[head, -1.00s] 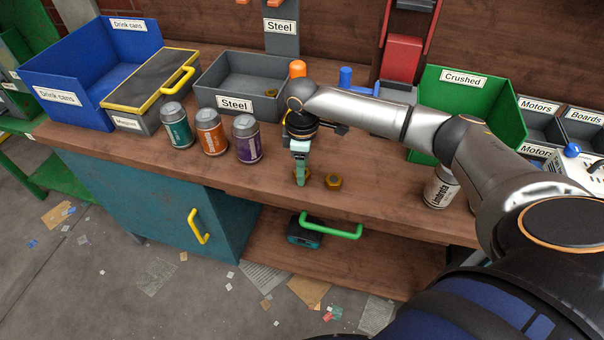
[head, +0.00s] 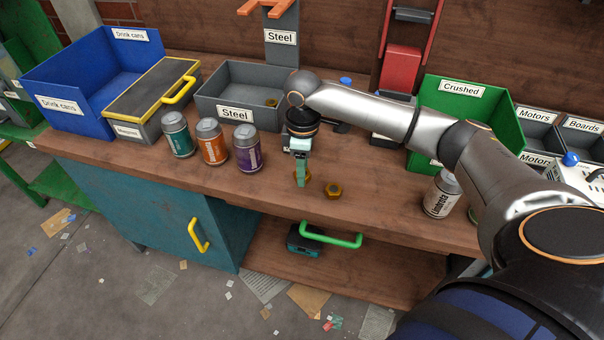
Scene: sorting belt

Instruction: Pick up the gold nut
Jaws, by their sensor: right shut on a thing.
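My right gripper (head: 301,177) points down over the front of the wooden bench and is shut on a gold nut, which its fingers mostly hide. A second gold nut (head: 333,190) lies flat on the bench just to the right of the fingers, apart from them. Another small nut (head: 271,102) lies inside the grey bin labelled Steel (head: 235,114). My left gripper is not in view.
Teal (head: 177,135), orange (head: 212,142) and purple (head: 247,149) cans stand left of the gripper. A white can (head: 441,195) stands at the right. Blue Drink cans bin (head: 60,104) and green Crushed bin (head: 459,104) stand behind. The bench (head: 385,190) is clear between nut and white can.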

